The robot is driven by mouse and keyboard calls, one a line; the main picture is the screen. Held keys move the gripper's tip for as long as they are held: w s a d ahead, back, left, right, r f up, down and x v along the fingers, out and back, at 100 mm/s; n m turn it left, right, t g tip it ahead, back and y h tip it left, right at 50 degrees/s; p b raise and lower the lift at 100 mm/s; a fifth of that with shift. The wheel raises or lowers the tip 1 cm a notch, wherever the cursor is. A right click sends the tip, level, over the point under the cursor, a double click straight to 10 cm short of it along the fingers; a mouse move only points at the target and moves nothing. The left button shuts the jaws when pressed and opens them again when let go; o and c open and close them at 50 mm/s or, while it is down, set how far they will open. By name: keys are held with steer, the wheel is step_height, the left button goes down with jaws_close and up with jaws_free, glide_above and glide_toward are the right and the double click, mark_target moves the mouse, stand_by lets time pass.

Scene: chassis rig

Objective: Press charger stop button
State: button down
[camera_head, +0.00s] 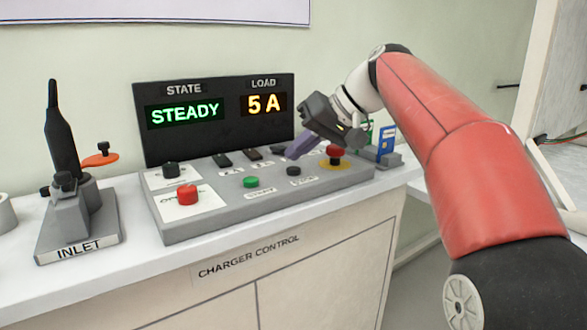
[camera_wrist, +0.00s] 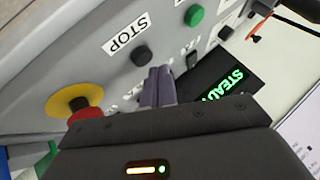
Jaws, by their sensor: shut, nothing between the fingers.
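The stop button is a round black button (camera_head: 293,170) on the grey sloped control panel (camera_head: 200,228). In the wrist view the black button (camera_wrist: 141,55) sits beside a white label reading STOP. My gripper (camera_head: 291,156) is shut and empty, its purple-grey fingertips just behind the stop button in the head view. In the wrist view the fingertips (camera_wrist: 158,72) appear close to the button, with a small gap in the picture. I cannot tell their height above the panel. The display (camera_head: 210,125) reads STATE STEADY and LOAD 5 A.
A green button (camera_head: 251,182) lies left of the stop button. A red mushroom button (camera_head: 335,153) on a yellow disc stands to its right, close to my gripper. A red button (camera_head: 187,195) and black knob sit at left. The INLET stand (camera_head: 75,228) holds a black plug.

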mark_target(299, 170)
steer(key=shift+f, duration=0.15)
steer(key=shift+f, duration=0.25)
steer(key=shift+f+b, duration=0.45)
steer(key=shift+b, duration=0.1)
stand_by(0.5)
steer(key=shift+r, duration=0.1)
steer(key=shift+r+p, duration=0.75)
steer(key=shift+p, duration=0.15)
step_height(299, 170, up, 5)
steer(key=p, duration=0.4)
steer(key=shift+r, duration=0.1)
stand_by(0.5)
